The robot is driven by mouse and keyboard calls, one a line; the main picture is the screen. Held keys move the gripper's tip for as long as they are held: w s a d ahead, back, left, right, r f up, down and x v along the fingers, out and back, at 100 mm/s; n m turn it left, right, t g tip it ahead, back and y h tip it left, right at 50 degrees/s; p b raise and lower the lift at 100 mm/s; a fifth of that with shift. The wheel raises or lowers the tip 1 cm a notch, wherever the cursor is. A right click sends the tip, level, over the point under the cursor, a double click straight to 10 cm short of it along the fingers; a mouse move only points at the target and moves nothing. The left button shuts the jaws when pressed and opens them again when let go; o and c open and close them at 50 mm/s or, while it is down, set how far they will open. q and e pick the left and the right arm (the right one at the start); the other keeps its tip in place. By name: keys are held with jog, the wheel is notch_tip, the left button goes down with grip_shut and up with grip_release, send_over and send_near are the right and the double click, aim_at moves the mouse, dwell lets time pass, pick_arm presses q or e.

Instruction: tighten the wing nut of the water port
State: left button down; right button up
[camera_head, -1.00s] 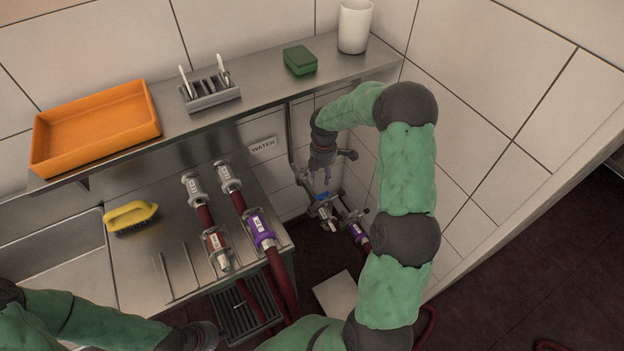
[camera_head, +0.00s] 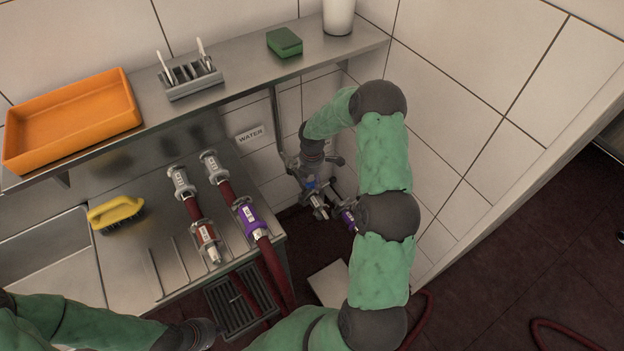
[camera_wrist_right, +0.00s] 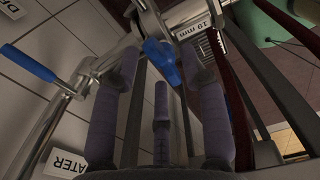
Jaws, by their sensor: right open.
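The water port (camera_head: 318,203) is a metal fitting on the pipe by the wall, below the WATER sign (camera_head: 250,134). Its blue wing nut (camera_wrist_right: 163,62) shows in the right wrist view just beyond my fingers, in line with the gap between them. In the head view it is a small blue patch (camera_head: 310,184). My right gripper (camera_wrist_right: 160,105) is open, its fingers spread around the line to the nut; I cannot tell whether they touch it. My left gripper (camera_head: 200,334) is a dark shape at the bottom edge, its fingers not clear.
A blue lever handle (camera_wrist_right: 28,63) is left of my fingers. Hoses with red (camera_head: 206,238) and purple (camera_head: 250,220) bands lie on the steel counter. The shelf (camera_head: 240,85) overhangs at the back; the tiled wall is close right.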

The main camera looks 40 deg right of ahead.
grip_shut()
